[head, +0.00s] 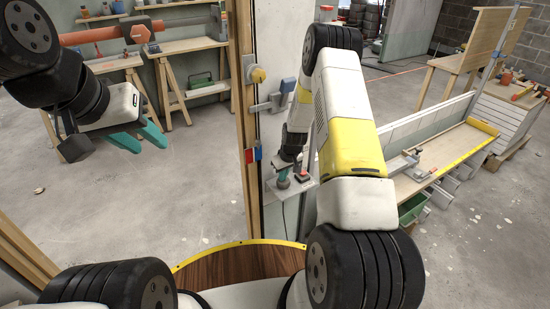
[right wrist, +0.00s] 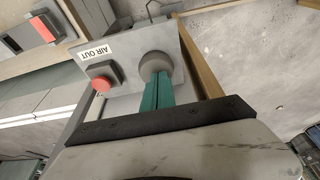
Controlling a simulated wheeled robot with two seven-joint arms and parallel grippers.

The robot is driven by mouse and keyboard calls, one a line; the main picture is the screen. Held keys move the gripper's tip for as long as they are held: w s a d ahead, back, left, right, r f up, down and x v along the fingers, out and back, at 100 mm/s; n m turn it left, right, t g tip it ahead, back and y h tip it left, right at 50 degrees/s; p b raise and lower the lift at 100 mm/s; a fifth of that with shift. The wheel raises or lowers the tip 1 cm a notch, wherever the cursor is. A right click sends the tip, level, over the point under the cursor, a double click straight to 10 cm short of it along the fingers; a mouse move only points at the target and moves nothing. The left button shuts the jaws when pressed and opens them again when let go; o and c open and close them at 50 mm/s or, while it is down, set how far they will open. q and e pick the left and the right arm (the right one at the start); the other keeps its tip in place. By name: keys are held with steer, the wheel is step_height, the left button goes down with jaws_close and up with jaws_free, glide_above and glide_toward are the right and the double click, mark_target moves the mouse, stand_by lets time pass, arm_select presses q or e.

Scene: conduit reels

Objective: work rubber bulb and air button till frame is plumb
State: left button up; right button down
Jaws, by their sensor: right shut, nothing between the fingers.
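The grey rubber bulb (right wrist: 155,66) sits on a light plate. Beside it is a red air button (right wrist: 101,84) on a dark box, next to a label reading "AIR OUT". The red button (head: 301,169) also shows in the head view. My right gripper (right wrist: 158,82) is shut and empty, its teal fingertips at the bulb; I cannot tell whether they press it. My left gripper (head: 150,146) is open and empty at the upper left, far from the plate. The wooden frame (head: 243,110) stands against the wall end; its lean is hard to judge.
A long bench (head: 440,160) with a yellow edge stands at the right. A curved wooden top (head: 240,264) is close in front. Open concrete floor lies left.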

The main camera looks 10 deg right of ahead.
mark_target(287, 185)
steer(key=shift+s+f, duration=0.15)
steer(key=r, duration=0.3)
steer(key=shift+w+a+r, duration=0.15)
steer(key=shift+w+r, duration=0.05)
steer(key=shift+r, duration=0.1)
steer(key=a+v, duration=0.1)
steer(key=v, duration=0.9)
steer(key=shift+d+r, duration=0.3)
steer(key=shift+d, duration=0.2)
stand_by(0.3)
steer(key=shift+w+d+r, duration=0.1)
steer(key=shift+d+r, duration=0.05)
steer(key=shift+r, duration=0.3)
steer(key=shift+w+d+r, duration=0.15)
steer(key=shift+r, duration=0.3)
